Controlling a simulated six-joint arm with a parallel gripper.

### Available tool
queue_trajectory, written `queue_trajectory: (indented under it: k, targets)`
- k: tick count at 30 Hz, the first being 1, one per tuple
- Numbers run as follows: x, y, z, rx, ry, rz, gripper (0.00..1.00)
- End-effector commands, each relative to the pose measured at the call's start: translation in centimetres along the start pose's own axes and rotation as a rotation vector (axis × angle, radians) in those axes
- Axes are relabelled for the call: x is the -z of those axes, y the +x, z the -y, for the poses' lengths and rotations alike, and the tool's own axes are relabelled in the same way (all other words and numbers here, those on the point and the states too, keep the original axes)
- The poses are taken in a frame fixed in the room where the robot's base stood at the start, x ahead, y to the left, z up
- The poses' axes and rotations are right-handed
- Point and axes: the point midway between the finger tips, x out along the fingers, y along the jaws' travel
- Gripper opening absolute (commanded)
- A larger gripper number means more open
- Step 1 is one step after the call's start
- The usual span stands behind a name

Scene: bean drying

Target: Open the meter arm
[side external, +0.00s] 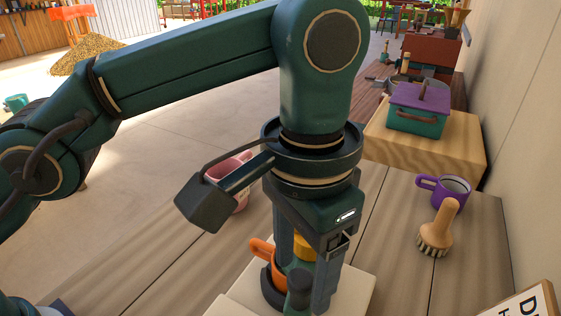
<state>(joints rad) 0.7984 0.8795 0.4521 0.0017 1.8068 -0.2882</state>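The moisture meter is mostly hidden behind and between my fingers. What shows of it is an orange curved part (262,252), a yellow block (304,247) and a dark green rounded knob or post (300,282), low in the middle of the side external view. I cannot tell which of these parts is the meter arm, or how it is tilted. My gripper (302,285) points down over the meter. Its two fingers stand apart, with the yellow block visible in the gap. No clear grip on any part shows.
The meter stands on a pale board (352,290) on a wooden table (400,220). A pink mug (240,200) is partly hidden behind my wrist. A purple mug (452,192) and a wooden brush (438,232) stand to the right. A teal box with a purple lid (416,118) sits behind.

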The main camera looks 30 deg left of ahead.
Motion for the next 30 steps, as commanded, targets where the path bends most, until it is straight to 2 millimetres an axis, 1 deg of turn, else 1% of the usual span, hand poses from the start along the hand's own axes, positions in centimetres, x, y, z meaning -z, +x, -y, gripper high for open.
queue_trajectory:
  k: [11, 30]
  targets:
    - [-0.2, -0.1, 0.2, -0.001, 0.024, 0.003, 0.66]
    - [-2.1, 0.0, 2.7, -0.001, 0.23, 0.003, 0.66]
